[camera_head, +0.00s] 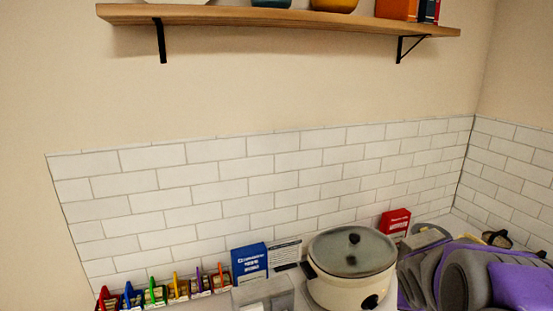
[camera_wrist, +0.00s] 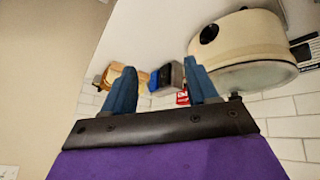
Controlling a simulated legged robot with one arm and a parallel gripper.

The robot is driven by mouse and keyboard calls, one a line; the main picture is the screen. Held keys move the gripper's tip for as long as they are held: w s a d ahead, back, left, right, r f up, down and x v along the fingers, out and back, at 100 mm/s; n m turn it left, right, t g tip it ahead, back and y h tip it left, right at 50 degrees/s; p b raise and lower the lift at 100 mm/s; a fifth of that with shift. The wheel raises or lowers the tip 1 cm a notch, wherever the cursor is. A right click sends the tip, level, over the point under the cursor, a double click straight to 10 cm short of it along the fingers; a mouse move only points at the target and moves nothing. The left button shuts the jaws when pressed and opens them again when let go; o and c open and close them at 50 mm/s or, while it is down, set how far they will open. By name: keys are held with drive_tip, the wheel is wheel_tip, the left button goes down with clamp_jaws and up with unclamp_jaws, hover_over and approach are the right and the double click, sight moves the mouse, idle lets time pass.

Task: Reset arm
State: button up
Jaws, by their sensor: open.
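My arm, purple and grey, is folded at the lower right of the head view, beside the cream slow cooker (camera_head: 350,285). My gripper's jaw tips cannot be made out there. In the wrist view my gripper (camera_wrist: 159,64) shows two blue fingers spread apart with nothing held between them. The slow cooker (camera_wrist: 245,42) appears tilted there, just right of the right finger and beyond it. No contact between fingers and any object is visible.
A red box (camera_head: 395,222) stands behind the cooker. A blue box (camera_head: 250,262) and a row of colourful packets (camera_head: 165,292) stand left of it. A wooden shelf (camera_head: 280,17) hangs above, and the tiled wall between is clear. A wooden object (camera_wrist: 112,76) shows beyond the left finger.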

drive_tip(key=s+a+f+n+g+y, duration=0.1)
drive_tip(key=s+a+g, duration=0.1)
drive_tip(key=s+a, duration=0.4)
drive_tip(key=s+a+f+n+g+y+b, duration=0.1)
drive_tip(key=s+a, duration=0.5)
drive_tip(key=s, duration=0.7)
drive_tip(key=s+a+f+n+g+y+b, duration=0.1)
drive_tip(key=s+a+n+g+y, duration=0.1)
drive_tip(key=s+a, duration=0.4)
drive_tip(key=s+g, duration=0.1)
drive_tip(key=s, duration=0.3)
drive_tip(key=shift+s+a, duration=0.25)
drive_tip(key=shift+s, duration=0.05)
